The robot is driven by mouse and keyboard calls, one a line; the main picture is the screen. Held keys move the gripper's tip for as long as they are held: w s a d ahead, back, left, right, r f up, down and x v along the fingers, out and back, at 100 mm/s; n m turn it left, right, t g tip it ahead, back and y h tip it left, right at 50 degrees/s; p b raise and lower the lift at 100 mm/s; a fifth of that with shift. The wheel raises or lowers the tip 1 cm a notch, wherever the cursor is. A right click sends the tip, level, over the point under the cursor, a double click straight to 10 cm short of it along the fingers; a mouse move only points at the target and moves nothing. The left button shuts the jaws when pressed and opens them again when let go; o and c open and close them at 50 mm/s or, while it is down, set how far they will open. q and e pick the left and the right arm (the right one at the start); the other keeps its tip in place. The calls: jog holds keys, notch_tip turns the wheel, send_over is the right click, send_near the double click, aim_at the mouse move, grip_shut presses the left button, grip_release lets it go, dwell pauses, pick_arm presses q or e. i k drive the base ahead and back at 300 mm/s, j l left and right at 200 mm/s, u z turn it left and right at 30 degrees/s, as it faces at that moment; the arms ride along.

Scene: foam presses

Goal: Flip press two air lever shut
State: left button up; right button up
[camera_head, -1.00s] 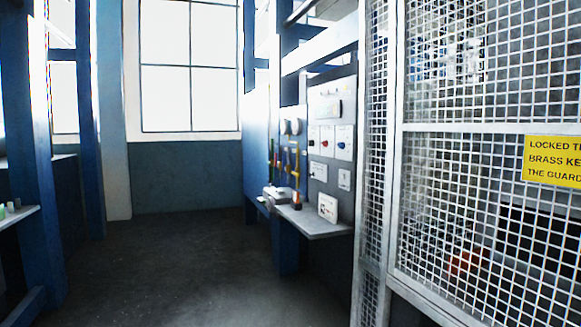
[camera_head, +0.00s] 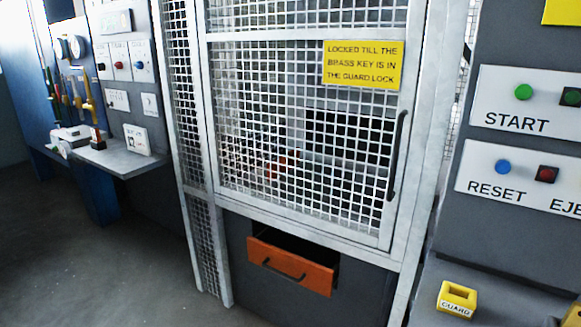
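Several upright coloured handles (camera_head: 78,95) show at the far left, below two round gauges (camera_head: 69,47). One is green, one red and others yellow or orange. I cannot read their labels or tell which, if any, is the air lever of press two. Neither of my grippers is in view.
A closed mesh guard door (camera_head: 310,130) with a dark handle and a yellow sign (camera_head: 363,64) stands in the middle. An orange drawer (camera_head: 292,266) sticks out below it. A button panel (camera_head: 525,110) and a yellow guard block (camera_head: 457,299) are at right. Floor (camera_head: 110,270) is clear at left.

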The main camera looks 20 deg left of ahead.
aim_at(71, 103)
jog(key=i+j+u, duration=0.15)
jog(key=j+u, duration=0.25)
jog(key=i+j+u, duration=0.25)
jog(key=j+u, duration=0.2)
jog(key=i+j+u, duration=0.25)
jog(key=u, duration=0.15)
jog(key=i+j+u, duration=0.5)
jog(key=i+u, duration=0.15)
jog(key=u, duration=0.2)
jog(key=i+j, duration=0.1)
jog(key=i, duration=0.7)
jog(key=i+j, duration=0.15)
jog(key=i, duration=0.7)
jog(key=i+j+z, duration=0.15)
jog(key=i+z, duration=0.25)
jog(key=i+j+z, duration=0.4)
jog(key=i, duration=0.15)
jog(key=i+j+z, duration=0.35)
jog(key=i+j+u, duration=0.15)
jog(key=i+j, duration=1.4)
